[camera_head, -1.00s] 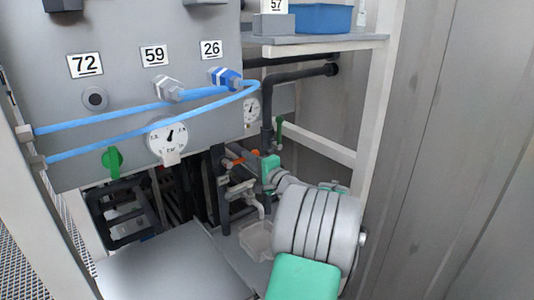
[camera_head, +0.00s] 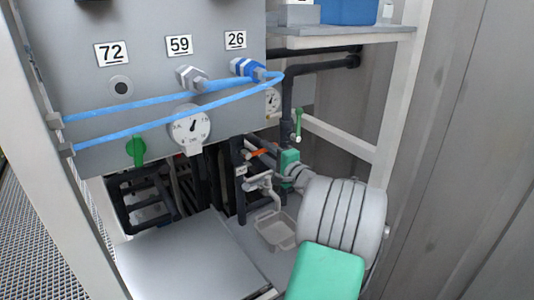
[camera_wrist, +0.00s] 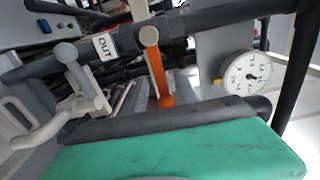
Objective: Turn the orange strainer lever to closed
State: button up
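The orange strainer lever (camera_head: 258,152) is small in the head view, low among the dark pipes behind the panel. In the wrist view the orange lever (camera_wrist: 157,75) runs from a pale round pivot on a dark pipe down to a ball end, close above the dark edge of my green hand. My gripper (camera_head: 289,161) is just right of the lever in the head view, at the end of my arm. In the wrist view the green body of my gripper (camera_wrist: 180,152) fills the bottom. Its fingertips are not distinguishable, and I see no clear contact with the lever.
A pale tap (camera_head: 263,183) stands below the lever, over a clear tray (camera_head: 274,230). A green-handled valve (camera_head: 298,124) is to the right. A round gauge (camera_wrist: 247,75) and an OUT label (camera_wrist: 104,46) flank the lever. Dark pipes crowd the space.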

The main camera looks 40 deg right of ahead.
jog(key=s+a+b, duration=0.1)
jog(key=s+b, duration=0.1)
jog(key=s, duration=0.5)
jog(key=shift+s, duration=0.35)
